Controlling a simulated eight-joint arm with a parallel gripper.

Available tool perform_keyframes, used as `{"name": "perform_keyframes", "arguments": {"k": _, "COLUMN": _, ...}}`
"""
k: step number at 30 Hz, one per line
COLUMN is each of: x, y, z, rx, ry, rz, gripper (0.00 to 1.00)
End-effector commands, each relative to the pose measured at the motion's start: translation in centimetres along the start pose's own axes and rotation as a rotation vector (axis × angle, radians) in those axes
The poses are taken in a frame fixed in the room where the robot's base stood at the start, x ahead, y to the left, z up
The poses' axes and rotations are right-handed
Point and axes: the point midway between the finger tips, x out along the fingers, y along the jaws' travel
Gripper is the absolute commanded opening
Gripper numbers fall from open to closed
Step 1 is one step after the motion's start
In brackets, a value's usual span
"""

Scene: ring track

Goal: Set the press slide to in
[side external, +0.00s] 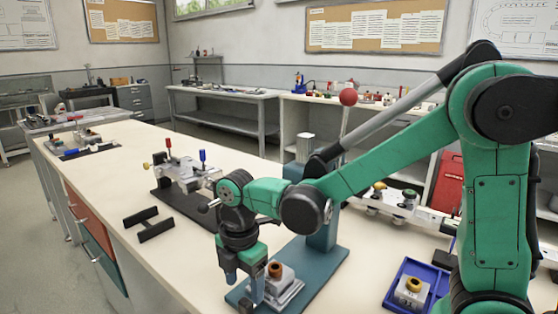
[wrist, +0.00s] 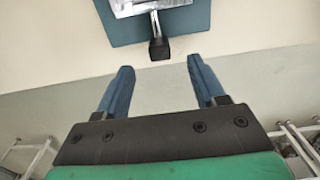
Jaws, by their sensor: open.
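The press has a teal base plate (side external: 325,262), a teal column and a lever with a red ball (side external: 348,97). Its metal slide (side external: 288,290) carries an orange-brown ring (side external: 275,269) and sits in front of the column, toward the table's front. In the wrist view, a metal rod (wrist: 154,22) with a black knob (wrist: 159,49) sticks out past the base plate's edge (wrist: 201,18). My gripper (side external: 245,284) is open beside the slide's front end. In the wrist view its blue fingers (wrist: 160,68) are apart, with the knob just beyond the gap between their tips.
A blue tray (side external: 408,286) with a ringed block stands to the right. A black rack (side external: 148,224) and a fixture with red and blue pegs (side external: 187,172) are to the left. The table's front edge runs below my gripper.

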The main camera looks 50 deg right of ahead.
Motion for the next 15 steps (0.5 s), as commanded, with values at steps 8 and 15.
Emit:
{"name": "perform_keyframes", "arguments": {"k": 8, "x": 3.2, "y": 0.1, "z": 0.0, "rx": 0.001, "ry": 0.000, "rz": 0.001, "gripper": 0.63}}
{"name": "perform_keyframes", "arguments": {"k": 15, "x": 5.0, "y": 0.0, "z": 0.0, "rx": 0.002, "ry": 0.001, "rz": 0.002, "gripper": 0.63}}
